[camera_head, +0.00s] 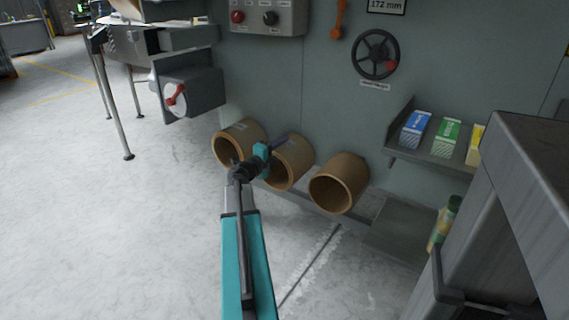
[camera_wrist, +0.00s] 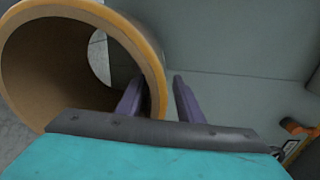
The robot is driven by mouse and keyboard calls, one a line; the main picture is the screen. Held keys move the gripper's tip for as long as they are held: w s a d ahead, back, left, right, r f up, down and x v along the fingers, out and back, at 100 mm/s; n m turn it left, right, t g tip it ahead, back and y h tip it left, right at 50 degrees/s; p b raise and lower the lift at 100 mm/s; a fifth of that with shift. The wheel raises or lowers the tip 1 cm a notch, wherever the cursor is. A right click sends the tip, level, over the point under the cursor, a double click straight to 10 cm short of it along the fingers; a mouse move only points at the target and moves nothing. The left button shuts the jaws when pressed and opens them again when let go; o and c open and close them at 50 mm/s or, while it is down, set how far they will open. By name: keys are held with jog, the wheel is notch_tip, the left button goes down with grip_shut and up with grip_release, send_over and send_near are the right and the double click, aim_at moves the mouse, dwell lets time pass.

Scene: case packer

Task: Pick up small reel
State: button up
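Three brown, hollow, tube-like reels lie on a low ledge against the machine: a left reel (camera_head: 226,131), a middle reel (camera_head: 299,153) and a right reel (camera_head: 354,169). They look alike in size, and I cannot tell which one is the small reel. My gripper (camera_head: 283,139) is at the upper left of the middle reel. In the wrist view, my gripper (camera_wrist: 159,82) has its purple fingers apart, one on each side of a reel's rim (camera_wrist: 153,62). The left finger is at the open mouth, the right finger outside the wall. I see no clear contact.
A shelf (camera_head: 431,157) with blue, green and yellow boxes is at the right. A bottle (camera_head: 445,222) stands below it. A handwheel (camera_head: 375,55) and a control box (camera_head: 268,17) are on the panel above. The floor (camera_head: 120,220) at the left is clear.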

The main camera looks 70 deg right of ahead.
grip_shut()
dwell(1.3)
jog(key=shift+r, duration=0.1)
